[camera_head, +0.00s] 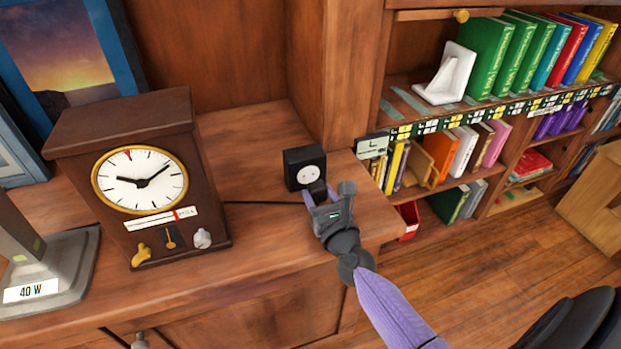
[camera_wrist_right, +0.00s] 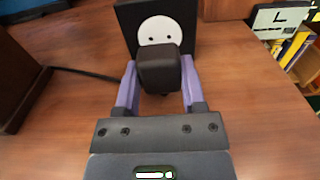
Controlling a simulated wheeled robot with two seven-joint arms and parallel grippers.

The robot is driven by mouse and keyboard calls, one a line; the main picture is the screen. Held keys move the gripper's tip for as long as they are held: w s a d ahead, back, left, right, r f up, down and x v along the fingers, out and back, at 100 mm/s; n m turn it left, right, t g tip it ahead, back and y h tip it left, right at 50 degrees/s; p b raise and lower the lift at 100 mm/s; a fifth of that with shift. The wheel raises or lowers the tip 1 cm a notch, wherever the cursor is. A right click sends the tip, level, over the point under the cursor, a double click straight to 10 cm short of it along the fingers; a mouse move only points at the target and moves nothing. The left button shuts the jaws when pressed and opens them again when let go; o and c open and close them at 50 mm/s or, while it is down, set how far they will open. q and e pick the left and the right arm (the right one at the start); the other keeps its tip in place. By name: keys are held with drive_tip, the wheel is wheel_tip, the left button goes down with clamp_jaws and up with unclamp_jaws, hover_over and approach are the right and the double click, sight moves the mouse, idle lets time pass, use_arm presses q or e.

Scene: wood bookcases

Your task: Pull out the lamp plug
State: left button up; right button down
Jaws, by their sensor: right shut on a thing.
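A black socket box (camera_head: 303,167) with a round white face stands on the wooden cabinet top; it also shows in the right wrist view (camera_wrist_right: 184,18). Two holes show in its face. The black plug (camera_wrist_right: 158,69) is in front of the box, between the purple fingers of my right gripper (camera_wrist_right: 159,88). That gripper, also in the head view (camera_head: 319,194), is shut on the plug. The plug overlaps the lower part of the white face; the holes are uncovered. Any gap at its far end is hidden. The lamp's grey base (camera_head: 70,262), marked 40 W, is at left. My left gripper is not in view.
A brown clock (camera_head: 190,190) stands left of the socket box. A dark cord (camera_head: 262,202) runs across the cabinet top between them. Bookshelves (camera_head: 425,188) with several books are at right. Bare cabinet top lies in front of the plug.

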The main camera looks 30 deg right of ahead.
drive_tip(key=shift+v, duration=1.15)
